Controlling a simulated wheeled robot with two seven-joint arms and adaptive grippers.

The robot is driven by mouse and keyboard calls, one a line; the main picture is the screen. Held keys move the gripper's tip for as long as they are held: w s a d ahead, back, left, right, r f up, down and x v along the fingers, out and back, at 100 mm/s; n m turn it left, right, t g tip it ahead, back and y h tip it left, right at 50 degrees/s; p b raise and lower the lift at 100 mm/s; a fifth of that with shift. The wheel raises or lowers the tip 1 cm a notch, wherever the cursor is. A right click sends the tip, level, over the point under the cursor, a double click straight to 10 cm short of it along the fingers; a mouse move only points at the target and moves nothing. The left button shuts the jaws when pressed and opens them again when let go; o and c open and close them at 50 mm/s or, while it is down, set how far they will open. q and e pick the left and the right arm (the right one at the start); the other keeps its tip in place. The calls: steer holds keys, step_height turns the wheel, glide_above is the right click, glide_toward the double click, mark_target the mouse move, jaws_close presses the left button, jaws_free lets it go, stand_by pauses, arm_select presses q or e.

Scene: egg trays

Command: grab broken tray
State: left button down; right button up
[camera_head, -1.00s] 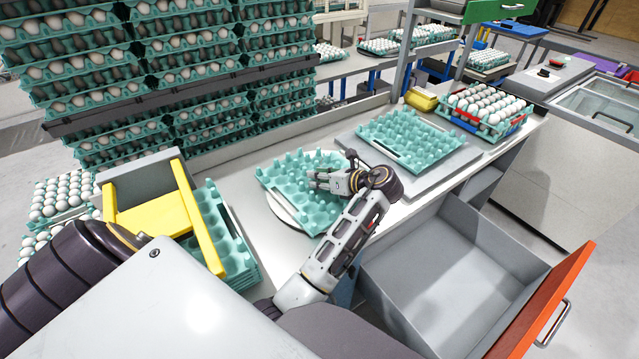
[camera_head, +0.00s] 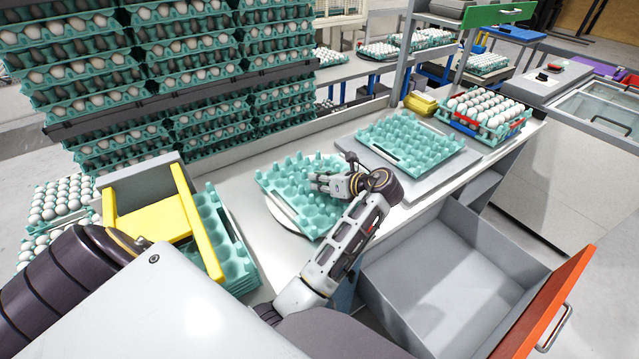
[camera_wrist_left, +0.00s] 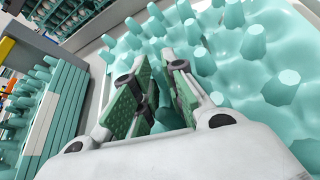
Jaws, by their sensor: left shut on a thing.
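An empty teal egg tray (camera_head: 277,184) lies on a round white plate (camera_head: 283,212) on the workbench. My left gripper (camera_head: 322,183) is over the tray's right part, with its fingers down at the tray. In the left wrist view the gripper (camera_wrist_left: 160,75) has its green-padded fingers close around a teal peg of the tray (camera_wrist_left: 257,75). It is shut on the tray. I cannot make out any break in the tray. My right gripper is not in view.
Another empty tray (camera_head: 408,142) lies on a grey plate behind, and a tray of eggs (camera_head: 488,112) stands at back right. Stacked empty trays (camera_head: 232,255) stand at left by a yellow-barred holder (camera_head: 150,215). An open grey drawer (camera_head: 450,280) is at front right.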

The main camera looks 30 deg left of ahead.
arm_select(q)
steer(key=shift+r, duration=0.45)
step_height(320, 180, up, 9)
steer(key=p, duration=0.1)
steer(key=shift+f, duration=0.1)
steer(key=shift+w+p, duration=0.1)
steer(key=shift+p, duration=0.2)
